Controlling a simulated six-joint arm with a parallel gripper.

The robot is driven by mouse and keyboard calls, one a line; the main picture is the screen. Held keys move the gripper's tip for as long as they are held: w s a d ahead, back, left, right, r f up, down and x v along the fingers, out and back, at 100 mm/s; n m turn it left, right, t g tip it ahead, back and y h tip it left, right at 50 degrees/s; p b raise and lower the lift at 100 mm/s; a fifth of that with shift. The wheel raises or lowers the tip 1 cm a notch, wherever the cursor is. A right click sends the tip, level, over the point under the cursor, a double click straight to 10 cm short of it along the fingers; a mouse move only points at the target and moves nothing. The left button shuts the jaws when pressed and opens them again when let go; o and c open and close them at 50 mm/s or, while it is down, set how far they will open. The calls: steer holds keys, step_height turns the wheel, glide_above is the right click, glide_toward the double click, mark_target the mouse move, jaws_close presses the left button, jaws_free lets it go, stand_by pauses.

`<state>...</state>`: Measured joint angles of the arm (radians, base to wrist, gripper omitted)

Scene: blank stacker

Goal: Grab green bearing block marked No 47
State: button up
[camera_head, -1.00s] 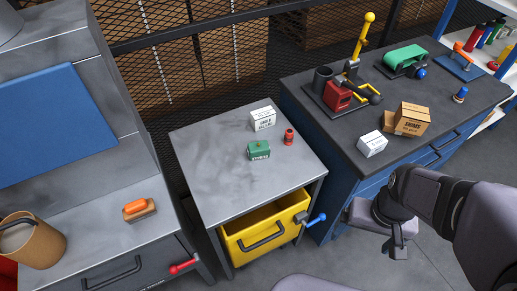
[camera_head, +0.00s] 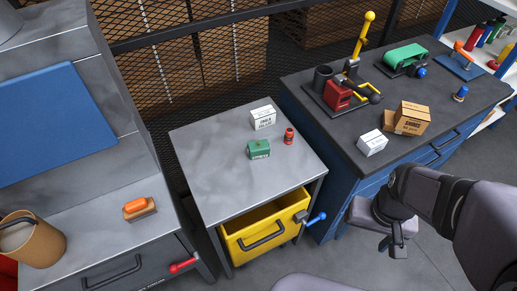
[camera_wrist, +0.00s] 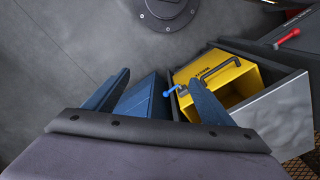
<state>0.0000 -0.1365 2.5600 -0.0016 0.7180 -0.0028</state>
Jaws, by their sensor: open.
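The green bearing block (camera_head: 258,149) sits upright on the grey top of the middle cabinet (camera_head: 215,165). A pale label shows on its front, but its number is too small to read. My gripper (camera_head: 394,245) is at the right in the head view, low in front of the blue bench and well away from the block. In the wrist view my gripper (camera_wrist: 158,88) has its two fingers spread apart with nothing between them. The block does not show in the wrist view.
A white box (camera_head: 263,118) and a red cylinder (camera_head: 289,136) stand close to the block. Below, a yellow drawer (camera_head: 265,228) is pulled open, with a blue-handled lever (camera_head: 317,217) beside it. The blue bench (camera_head: 345,185) stands at the right. The cabinet top's left side is clear.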

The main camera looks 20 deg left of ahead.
steer(key=shift+r, duration=0.1)
step_height(320, 180, up, 4)
steer(key=n+t+y+b, duration=0.6)
steer(key=t+y, duration=0.1)
steer(key=t, duration=0.4)
glide_above(258, 145)
steer(key=s+d, duration=0.1)
steer(key=s, duration=0.2)
steer(key=f, duration=1)
steer(key=shift+w+d+f+p, duration=0.1)
steer(key=shift+w+d+p, duration=0.1)
steer(key=shift+w+p, duration=0.15)
steer(key=shift+f+t, duration=0.3)
steer(key=shift+f, duration=0.35)
steer(key=shift+p+x, duration=1.15)
steer(key=shift+x, duration=2.5)
steer(key=shift+d+f, duration=0.15)
